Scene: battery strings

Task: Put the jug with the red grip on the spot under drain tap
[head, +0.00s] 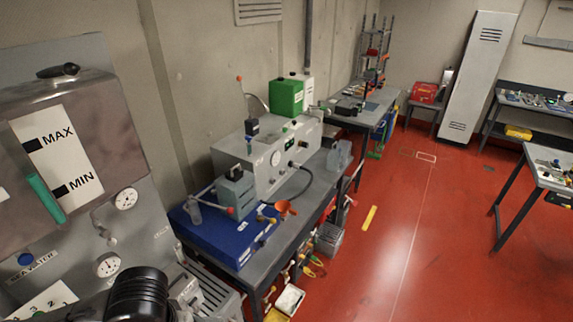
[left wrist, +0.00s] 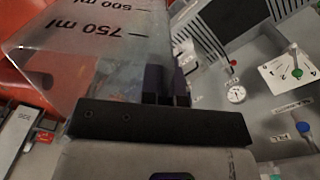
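A clear jug (left wrist: 95,50) with black marks of 500 ml and 750 ml fills the upper left of the left wrist view, very close to the camera. My left gripper (left wrist: 167,78) has its two dark fingers close together at the jug's side, and it appears shut on the jug. The jug's grip is hidden, so its colour does not show. The grey panel of the sea water unit (left wrist: 215,110) lies beyond it. I cannot pick out the drain tap or the spot under it. My left gripper's fingers are not in the head view. My right gripper is not in view.
The tank unit (head: 80,130) with MAX and MIN marks stands at the left. A bench (head: 325,180) along the wall bears a blue case (head: 215,240) and a grey machine (head: 260,160).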

